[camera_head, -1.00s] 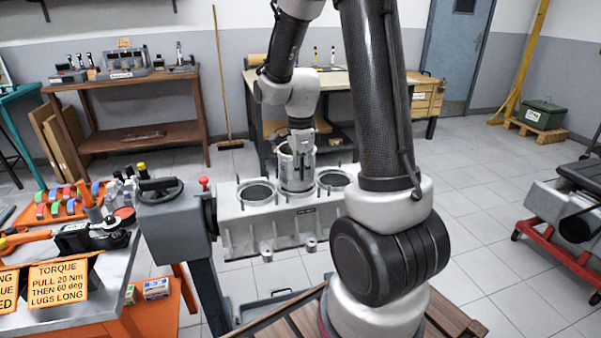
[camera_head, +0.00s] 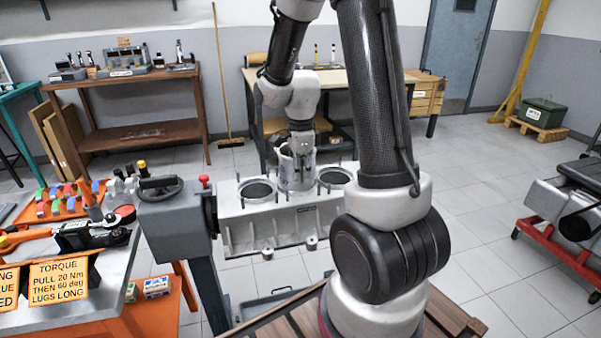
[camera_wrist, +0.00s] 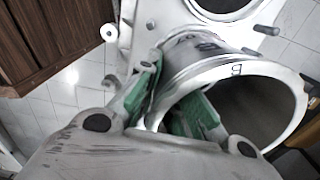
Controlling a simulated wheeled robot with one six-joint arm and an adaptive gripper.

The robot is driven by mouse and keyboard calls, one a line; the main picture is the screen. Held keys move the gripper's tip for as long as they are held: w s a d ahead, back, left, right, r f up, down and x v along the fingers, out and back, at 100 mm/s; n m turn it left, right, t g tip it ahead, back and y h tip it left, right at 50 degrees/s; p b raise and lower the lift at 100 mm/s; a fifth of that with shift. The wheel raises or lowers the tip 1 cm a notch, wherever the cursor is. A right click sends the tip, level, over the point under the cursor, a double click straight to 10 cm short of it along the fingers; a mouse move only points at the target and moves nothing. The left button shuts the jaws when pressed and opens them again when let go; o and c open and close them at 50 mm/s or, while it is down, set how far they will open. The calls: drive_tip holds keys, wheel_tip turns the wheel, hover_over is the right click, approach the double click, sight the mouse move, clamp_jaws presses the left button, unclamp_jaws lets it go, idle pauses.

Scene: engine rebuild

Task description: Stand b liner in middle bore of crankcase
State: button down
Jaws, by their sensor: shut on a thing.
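The b liner (camera_head: 297,178) is a grey metal cylinder, upright over the middle of the crankcase (camera_head: 265,232). In the wrist view the liner (camera_wrist: 262,72) shows a dark letter on its rim and its open end. My gripper (camera_head: 299,148) is shut on the liner's wall from above. In the wrist view its green-padded fingers (camera_wrist: 172,105) lie on either side of the wall, one inside and one outside. The middle bore is hidden by the liner. I cannot tell how far the liner's lower end is in the bore.
Open bores show left (camera_head: 258,191) and right (camera_head: 334,177) of the liner, with studs rising from the deck. A grey stand with a handwheel (camera_head: 160,188) adjoins the crankcase's left side. A workbench (camera_head: 100,310) with tools stands at front left.

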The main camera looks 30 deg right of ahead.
drive_tip(key=shift+f, duration=0.4)
drive_tip(key=c, duration=1.8)
unclamp_jaws()
drive_tip(key=shift+r, duration=0.15)
drive_tip(key=shift+r, duration=1.3)
drive_tip(key=o, duration=0.5)
drive_tip(key=shift+o, duration=0.2)
drive_tip(key=shift+r, duration=0.1)
